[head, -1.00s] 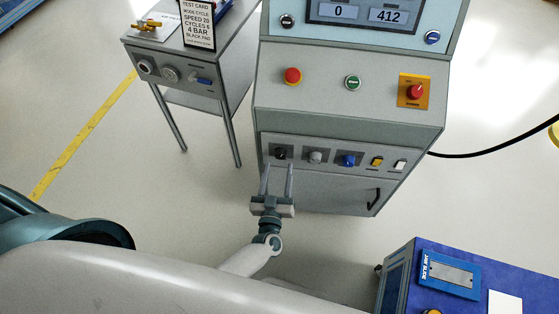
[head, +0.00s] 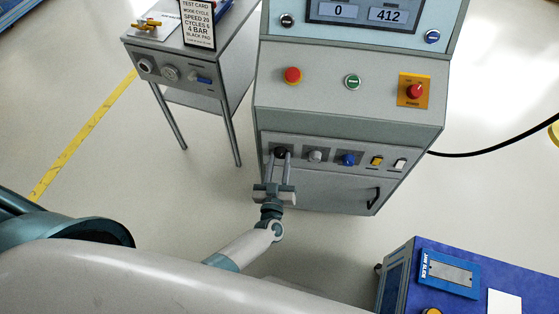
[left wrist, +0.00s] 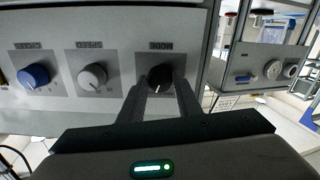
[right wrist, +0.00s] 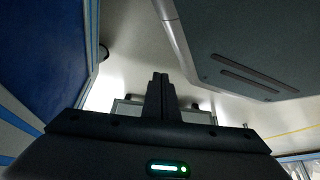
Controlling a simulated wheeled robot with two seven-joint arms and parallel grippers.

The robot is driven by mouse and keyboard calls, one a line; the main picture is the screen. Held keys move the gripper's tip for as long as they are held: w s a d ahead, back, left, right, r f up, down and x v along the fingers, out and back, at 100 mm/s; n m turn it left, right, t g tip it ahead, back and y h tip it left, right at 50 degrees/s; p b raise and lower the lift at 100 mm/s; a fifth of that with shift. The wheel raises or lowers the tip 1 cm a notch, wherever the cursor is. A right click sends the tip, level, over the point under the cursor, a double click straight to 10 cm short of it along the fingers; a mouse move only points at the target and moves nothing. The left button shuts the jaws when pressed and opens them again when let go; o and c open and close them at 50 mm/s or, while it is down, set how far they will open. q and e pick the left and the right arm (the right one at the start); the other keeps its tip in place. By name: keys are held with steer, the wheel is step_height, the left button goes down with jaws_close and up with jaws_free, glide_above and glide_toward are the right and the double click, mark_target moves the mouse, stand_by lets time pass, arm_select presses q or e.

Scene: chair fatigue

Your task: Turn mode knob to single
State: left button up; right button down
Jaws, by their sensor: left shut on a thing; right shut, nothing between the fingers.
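The black mode knob (head: 281,151) sits at the left end of the lower panel on the grey machine. My left gripper (head: 279,157) reaches it from below, with one finger on each side of the knob. In the left wrist view the knob (left wrist: 160,78) has a white pointer line and the word MODE, upside down. The left fingers (left wrist: 160,90) are shut on the knob there. The mode position labels are too small or hidden to read. My right gripper (right wrist: 159,82) shows only in the right wrist view, shut and empty.
A grey speed knob (head: 315,156) and a blue cycles knob (head: 348,159) sit right of the mode knob. A red button (head: 292,76) and a green button (head: 352,82) are above. A blue-topped cart (head: 460,245) stands at lower right. A side table (head: 175,60) stands left.

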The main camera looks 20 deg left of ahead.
arm_select(q)
steer(key=shift+o, duration=0.2)
arm_select(e)
steer(key=shift+w, duration=0.1)
arm_select(q)
steer(key=shift+f+n+b, duration=0.1)
steer(key=shift+n+b, duration=0.2)
steer(key=shift+n, duration=0.3)
steer(key=n+b, duration=0.2)
steer(key=n, duration=0.3)
steer(key=shift+n, duration=0.3)
steer(key=shift+n+b, duration=0.35)
steer(key=shift+n, duration=0.25)
arm_select(e)
steer(key=w+a+r+t, duration=0.1)
steer(key=w+a+r, duration=0.1)
steer(key=w, duration=0.4)
steer(key=shift+w+a+r+t+y, duration=0.15)
steer(key=shift+w+a+t+y, duration=0.15)
steer(key=shift+t, duration=0.1)
steer(key=shift+d, duration=0.15)
arm_select(q)
steer(key=o, duration=1)
steer(key=shift+d, duration=0.1)
